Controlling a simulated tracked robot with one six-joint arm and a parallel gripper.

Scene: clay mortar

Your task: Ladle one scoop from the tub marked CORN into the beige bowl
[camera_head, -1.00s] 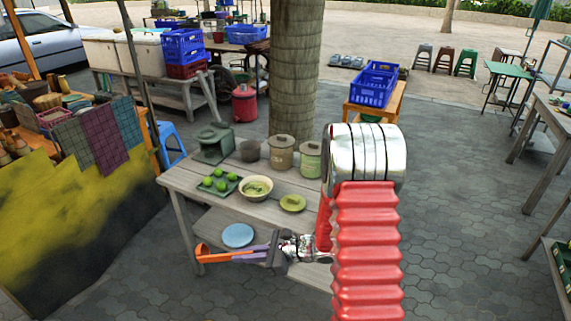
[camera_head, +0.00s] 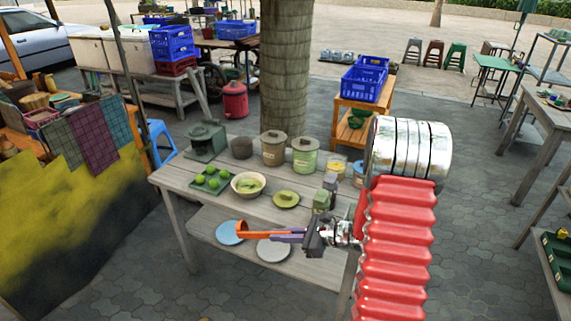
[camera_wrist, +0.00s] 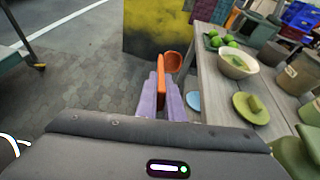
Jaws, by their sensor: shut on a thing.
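My gripper (camera_head: 280,237) has purple fingers shut on the handle of an orange ladle (camera_head: 243,228). The ladle is off the table's near side, its cup toward the left; in the wrist view the cup (camera_wrist: 173,61) points away from me. The beige bowl (camera_head: 248,184) stands on the table beyond the ladle with something green in it. Behind it are a brown lidded tub (camera_head: 273,152) and a green lidded tub (camera_head: 305,160). A smaller container with yellow contents (camera_head: 337,167) stands to their right. I cannot read which tub is marked CORN.
A green lid (camera_head: 286,199) lies right of the bowl, a tray of green fruit (camera_head: 211,181) left of it. The lower shelf (camera_head: 315,270) holds a blue plate (camera_head: 229,233) and a grey plate (camera_head: 273,251).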

